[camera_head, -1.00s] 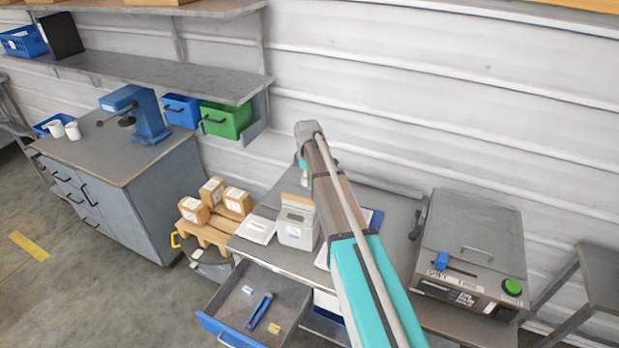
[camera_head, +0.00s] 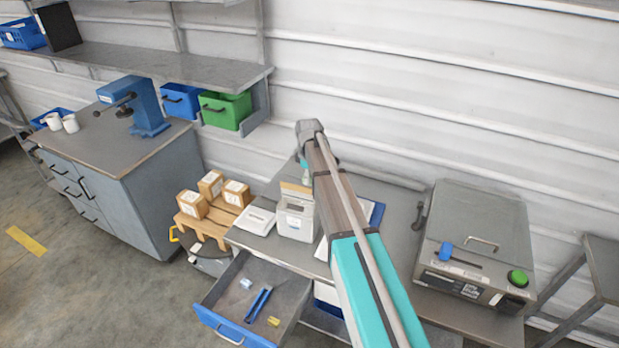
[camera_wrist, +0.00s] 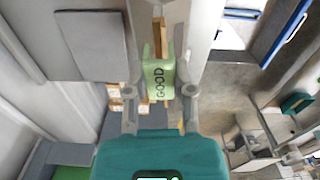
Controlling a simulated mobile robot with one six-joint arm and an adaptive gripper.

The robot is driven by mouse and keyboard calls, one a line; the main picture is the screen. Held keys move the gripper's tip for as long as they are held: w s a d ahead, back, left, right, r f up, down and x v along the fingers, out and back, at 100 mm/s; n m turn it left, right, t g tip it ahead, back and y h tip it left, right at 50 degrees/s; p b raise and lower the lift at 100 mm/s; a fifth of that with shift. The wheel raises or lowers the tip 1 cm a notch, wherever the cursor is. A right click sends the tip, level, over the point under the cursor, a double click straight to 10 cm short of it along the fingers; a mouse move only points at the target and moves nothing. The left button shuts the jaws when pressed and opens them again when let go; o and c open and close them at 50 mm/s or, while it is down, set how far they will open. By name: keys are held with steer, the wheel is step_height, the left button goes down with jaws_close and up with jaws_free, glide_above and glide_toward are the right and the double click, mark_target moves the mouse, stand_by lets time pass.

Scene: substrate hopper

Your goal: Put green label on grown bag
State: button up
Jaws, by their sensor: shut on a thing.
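A green label (camera_wrist: 158,78) reading "GOOD" is between the fingertips of my gripper (camera_wrist: 160,92) in the wrist view. My gripper is shut on it. In the head view, my gripper (camera_head: 305,166) is small and partly covered by my arm, above the back of the middle bench. It is just above a white box-shaped device (camera_head: 296,222) with a tan piece on top. In the wrist view, a tan strip (camera_wrist: 158,36) shows just beyond the label; I cannot tell whether they touch. I cannot make out a grown bag in either view.
An open drawer (camera_head: 232,330) with a blue tool juts out below the bench. Several cartons (camera_head: 192,205) stand on a pallet to the left. A grey machine (camera_head: 472,245) with a green button stands right. Blue (camera_head: 181,100) and green (camera_head: 226,109) bins hang under the shelf.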

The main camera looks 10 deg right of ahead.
mark_target(309, 190)
steer(key=shift+f+b, duration=1.75)
steer(key=shift+f, duration=0.25)
steer(key=o, duration=0.8)
steer(key=o, duration=0.4)
steer(key=shift+r+p, duration=3.5)
steer(key=shift+p, duration=0.05)
